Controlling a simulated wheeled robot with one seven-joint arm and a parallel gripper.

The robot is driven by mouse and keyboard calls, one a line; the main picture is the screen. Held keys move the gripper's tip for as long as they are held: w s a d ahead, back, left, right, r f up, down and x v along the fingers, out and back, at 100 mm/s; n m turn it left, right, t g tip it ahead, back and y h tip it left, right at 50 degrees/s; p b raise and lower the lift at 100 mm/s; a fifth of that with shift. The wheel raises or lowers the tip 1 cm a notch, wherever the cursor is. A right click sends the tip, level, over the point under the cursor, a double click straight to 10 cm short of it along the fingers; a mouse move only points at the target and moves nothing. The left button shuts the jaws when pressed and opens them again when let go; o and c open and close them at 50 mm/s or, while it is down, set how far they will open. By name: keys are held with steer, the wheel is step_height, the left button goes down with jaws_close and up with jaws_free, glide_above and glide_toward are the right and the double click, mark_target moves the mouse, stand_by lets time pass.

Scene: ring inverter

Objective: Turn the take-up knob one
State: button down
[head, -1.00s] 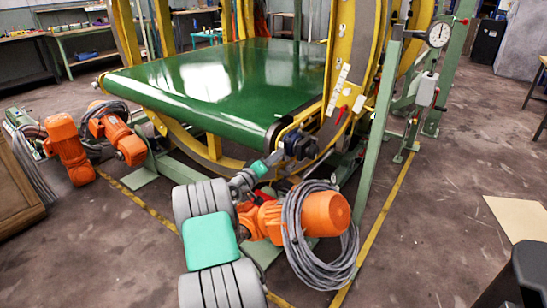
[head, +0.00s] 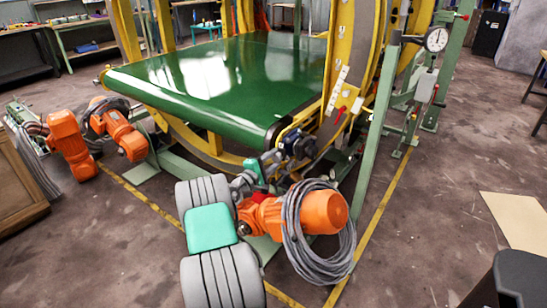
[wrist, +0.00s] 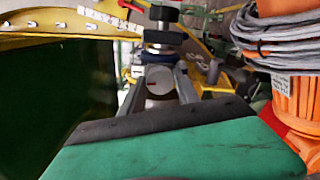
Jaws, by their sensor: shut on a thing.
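The take-up knob (wrist: 160,83) looks like a round grey disc with a small red mark, between the two dark finger bars in the wrist view. My gripper (wrist: 162,88) is shut on it, one finger on each side. In the head view my gripper (head: 274,157) is at the near right corner of the green belt, beside a dark blue-black fitting (head: 297,143). The knob is too small and covered to make out there. In the wrist view a blue and black part (wrist: 162,42) stands just beyond the knob.
The green belt (head: 215,80) runs through yellow rings left of my gripper. An orange motor (head: 322,212) with coiled grey cable (head: 297,240) sits close on the right. A green post (head: 378,125) and a dial gauge (head: 436,39) stand farther right.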

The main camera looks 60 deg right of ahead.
steer(key=n+p, duration=0.2)
steer(key=n, duration=0.3)
steer(key=shift+n, duration=0.3)
steer(key=n+p, duration=0.2)
steer(key=n, duration=0.4)
steer(key=n+p, duration=0.2)
steer(key=n, duration=0.4)
steer(key=shift+n, duration=0.3)
steer(key=n+p, duration=0.2)
steer(key=n, duration=0.1)
steer(key=shift+r, duration=0.1)
steer(key=shift+n+p, duration=0.6)
steer(key=shift+n, duration=0.2)
steer(key=c, duration=0.9)
jaws_free()
